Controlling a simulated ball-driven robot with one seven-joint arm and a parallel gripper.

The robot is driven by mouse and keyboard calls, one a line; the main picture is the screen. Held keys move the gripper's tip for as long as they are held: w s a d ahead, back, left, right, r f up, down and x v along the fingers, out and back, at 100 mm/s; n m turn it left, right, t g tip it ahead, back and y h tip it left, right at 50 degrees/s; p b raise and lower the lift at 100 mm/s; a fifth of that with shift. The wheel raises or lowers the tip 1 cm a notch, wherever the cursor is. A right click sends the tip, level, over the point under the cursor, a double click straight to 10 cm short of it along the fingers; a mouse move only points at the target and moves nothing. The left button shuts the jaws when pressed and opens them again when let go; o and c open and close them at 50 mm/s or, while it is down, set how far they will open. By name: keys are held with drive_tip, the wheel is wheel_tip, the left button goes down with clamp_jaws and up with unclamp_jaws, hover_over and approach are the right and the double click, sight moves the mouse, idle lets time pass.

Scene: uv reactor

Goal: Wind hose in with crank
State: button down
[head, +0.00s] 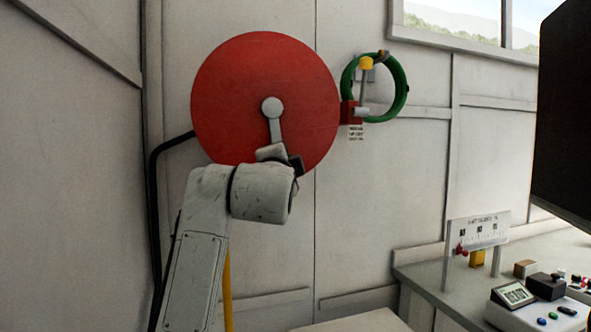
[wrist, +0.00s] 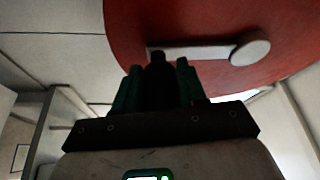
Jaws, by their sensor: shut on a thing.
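The red reel disc (head: 235,85) is on the white wall and also fills the upper right of the wrist view (wrist: 200,25). A grey crank arm (head: 274,130) runs from the hub down and slightly right; it also shows in the wrist view (wrist: 195,53). My gripper (head: 290,162) is at the crank's outer end, low on the disc. In the wrist view its fingers (wrist: 158,82) stand either side of the dark crank handle (wrist: 157,57) and are shut on it. My wrist partly hides the grip in the head view. A yellow hose (head: 227,285) hangs below the reel, partly behind my arm.
A green coil (head: 402,90) and a red valve block (head: 347,114) are on the wall right of the reel. A black pipe (head: 154,220) runs down at left. A bench (head: 425,277) with instruments stands at right, and a dark panel (head: 565,110) juts in above it.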

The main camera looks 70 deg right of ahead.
drive_tip(key=shift+w+a+f+m+g+y+b, duration=0.1)
drive_tip(key=shift+w+a+m+g+y+b, duration=0.15)
drive_tip(key=shift+w+a+m, duration=0.35)
drive_tip(key=shift+w+a+m+g+y+b, duration=0.15)
drive_tip(key=shift+w+a+m+y, duration=0.2)
drive_tip(key=shift+w+m, duration=0.45)
drive_tip(key=shift+s+a, duration=0.1)
drive_tip(key=c, duration=0.7)
unclamp_jaws()
drive_tip(key=shift+a, duration=0.1)
drive_tip(key=shift+c, duration=0.2)
drive_tip(key=b+v, duration=0.1)
drive_tip(key=v, duration=0.9)
drive_tip(key=shift+s+a+b, duration=0.15)
drive_tip(key=shift+a+b, duration=0.15)
drive_tip(key=shift+a, duration=0.05)
